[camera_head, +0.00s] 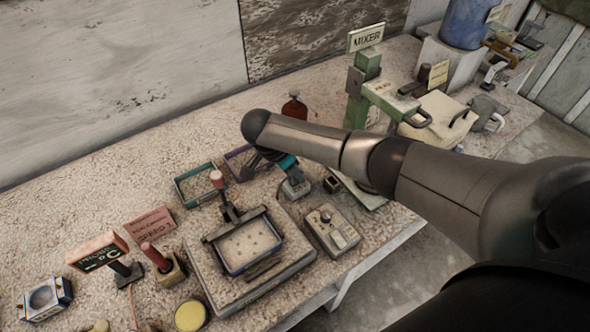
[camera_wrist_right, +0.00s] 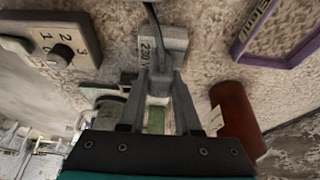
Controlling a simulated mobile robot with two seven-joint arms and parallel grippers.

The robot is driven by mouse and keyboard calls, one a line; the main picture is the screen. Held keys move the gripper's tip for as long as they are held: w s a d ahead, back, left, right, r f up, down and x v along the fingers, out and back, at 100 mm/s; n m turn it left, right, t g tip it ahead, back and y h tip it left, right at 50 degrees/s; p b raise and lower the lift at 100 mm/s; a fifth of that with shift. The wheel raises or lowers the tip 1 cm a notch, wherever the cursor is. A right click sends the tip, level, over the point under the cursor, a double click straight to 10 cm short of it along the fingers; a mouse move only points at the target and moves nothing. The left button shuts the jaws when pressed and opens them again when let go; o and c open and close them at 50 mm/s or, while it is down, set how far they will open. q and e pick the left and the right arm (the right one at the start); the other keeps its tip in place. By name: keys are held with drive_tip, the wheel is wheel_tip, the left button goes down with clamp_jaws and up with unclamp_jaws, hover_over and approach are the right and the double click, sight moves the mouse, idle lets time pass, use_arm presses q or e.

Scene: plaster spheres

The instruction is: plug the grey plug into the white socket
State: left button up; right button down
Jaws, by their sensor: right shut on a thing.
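My right gripper (camera_head: 282,168) reaches down over the bench from the right in the head view, partly hidden by its own wrist. I cannot pick out the white socket with certainty. My left gripper is not in view.
A control box with a knob (camera_head: 332,230) stands near the plug, also in the wrist view (camera_wrist_right: 50,42). A small dark box (camera_head: 332,184) is right of the plug. A purple tray (camera_wrist_right: 272,30), a red bottle (camera_wrist_right: 236,115) and the green mixer stand (camera_head: 358,105) are close by.

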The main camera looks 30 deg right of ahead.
drive_tip(key=shift+f, duration=0.55)
drive_tip(key=c, duration=0.5)
unclamp_jaws()
drive_tip(key=shift+r, duration=0.15)
drive_tip(key=shift+r+p, duration=1.9)
drive_tip(key=shift+p, duration=0.35)
